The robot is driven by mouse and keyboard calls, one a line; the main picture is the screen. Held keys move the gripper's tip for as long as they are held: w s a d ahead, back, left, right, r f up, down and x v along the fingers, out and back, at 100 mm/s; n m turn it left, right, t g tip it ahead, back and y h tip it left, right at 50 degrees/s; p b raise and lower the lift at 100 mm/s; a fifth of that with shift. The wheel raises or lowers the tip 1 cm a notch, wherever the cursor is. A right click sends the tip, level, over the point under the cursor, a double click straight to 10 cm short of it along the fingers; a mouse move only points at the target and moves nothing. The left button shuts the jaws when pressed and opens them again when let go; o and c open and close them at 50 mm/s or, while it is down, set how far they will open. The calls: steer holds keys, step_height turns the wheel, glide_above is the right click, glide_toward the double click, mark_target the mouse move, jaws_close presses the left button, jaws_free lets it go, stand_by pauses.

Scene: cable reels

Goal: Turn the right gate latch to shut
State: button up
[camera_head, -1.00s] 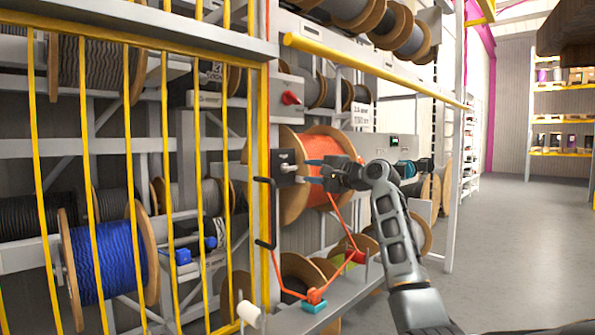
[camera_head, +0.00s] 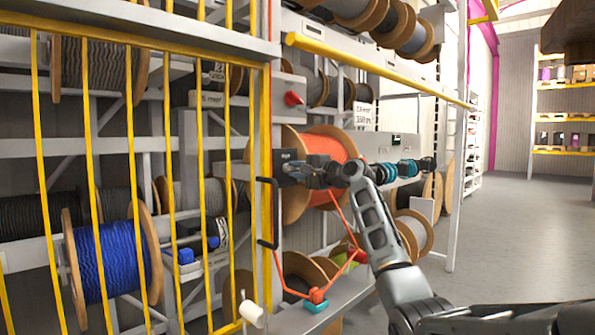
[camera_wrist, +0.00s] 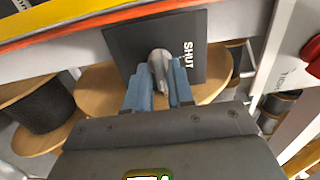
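The gate latch is a dark square plate (camera_wrist: 124,42) with white SHUT lettering along its right side in the wrist view. A rounded metal latch handle (camera_wrist: 160,62) stands out from its middle. My gripper (camera_wrist: 161,85) has one blue finger on each side of the handle, and both appear to touch it. In the head view the latch plate (camera_head: 287,158) is on the gate's right post, and my gripper (camera_head: 300,172) reaches it from the right, hiding most of the handle. The yellow barred gate (camera_head: 128,150) fills the left side.
An orange cable reel (camera_head: 325,150) is right behind the latch. A red knob (camera_head: 293,98) sits above it, and a bent black handle (camera_head: 275,215) hangs below. A yellow rail (camera_head: 370,68) runs overhead. The floor (camera_head: 515,235) at the right is clear.

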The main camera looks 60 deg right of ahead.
jaws_close()
steer(key=shift+f+n, duration=0.1)
steer(key=shift+n, duration=0.3)
steer(key=shift+n+b, duration=4.6)
steer(key=shift+n, duration=4)
steer(key=shift+o, duration=1.7)
jaws_free()
